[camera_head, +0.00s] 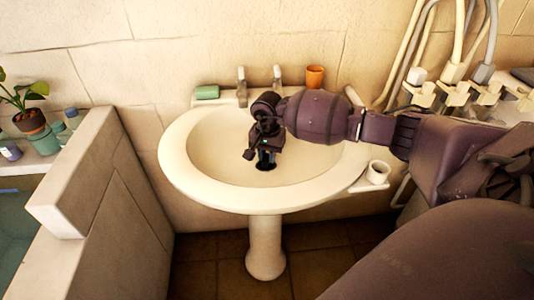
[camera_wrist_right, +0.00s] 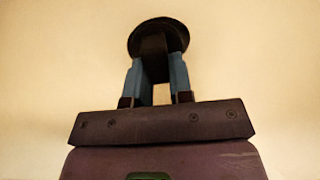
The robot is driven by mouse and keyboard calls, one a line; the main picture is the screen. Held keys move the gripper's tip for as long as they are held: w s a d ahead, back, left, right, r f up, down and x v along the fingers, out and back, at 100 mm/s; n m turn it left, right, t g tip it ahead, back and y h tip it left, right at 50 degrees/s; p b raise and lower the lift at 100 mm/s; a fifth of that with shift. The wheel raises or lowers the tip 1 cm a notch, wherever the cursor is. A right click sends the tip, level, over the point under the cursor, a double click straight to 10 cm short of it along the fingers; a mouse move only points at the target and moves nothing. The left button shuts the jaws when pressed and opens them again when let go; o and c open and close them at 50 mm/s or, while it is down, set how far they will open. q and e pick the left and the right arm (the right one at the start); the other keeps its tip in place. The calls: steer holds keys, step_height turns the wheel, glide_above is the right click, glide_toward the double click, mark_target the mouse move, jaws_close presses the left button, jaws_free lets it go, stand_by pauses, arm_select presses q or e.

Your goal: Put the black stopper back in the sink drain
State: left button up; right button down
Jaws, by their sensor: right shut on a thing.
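The white washbasin (camera_head: 185,165) stands on a pedestal against the tiled wall. My right gripper (camera_head: 258,157) is inside the bowl, pointing down. In the right wrist view my right gripper (camera_wrist_right: 155,80) is shut on the black stopper (camera_wrist_right: 158,30), with its grey-blue fingers on both sides of the stem. The round dark disc lies beyond the fingertips. In the head view a dark patch (camera_head: 265,166) shows just below the fingers; I cannot tell whether it is the stopper or the drain. The drain is not clearly visible. My left gripper is not in view.
Two taps (camera_head: 241,80) stand at the back rim, with green soap (camera_head: 206,92) and an orange cup (camera_head: 315,76) beside them. A small white cup (camera_head: 377,172) is at the right. A low wall (camera_head: 90,165) and potted plant (camera_head: 30,119) are left.

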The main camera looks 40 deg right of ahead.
mark_target(267, 154)
steer(key=c, duration=1.5)
jaws_free()
steer(key=shift+f, duration=0.1)
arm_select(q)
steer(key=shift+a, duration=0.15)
arm_select(e)
steer(key=shift+o, duration=1)
steer(key=shift+r+p, duration=0.65)
steer(key=shift+r, duration=1.55)
steer(key=shift+r+p, duration=0.8)
steer(key=shift+r, duration=1.85)
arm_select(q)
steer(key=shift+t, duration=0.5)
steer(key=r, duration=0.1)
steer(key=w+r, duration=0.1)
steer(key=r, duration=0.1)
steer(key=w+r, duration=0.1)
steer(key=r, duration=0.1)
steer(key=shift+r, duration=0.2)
arm_select(e)
steer(key=shift+r, duration=0.7)
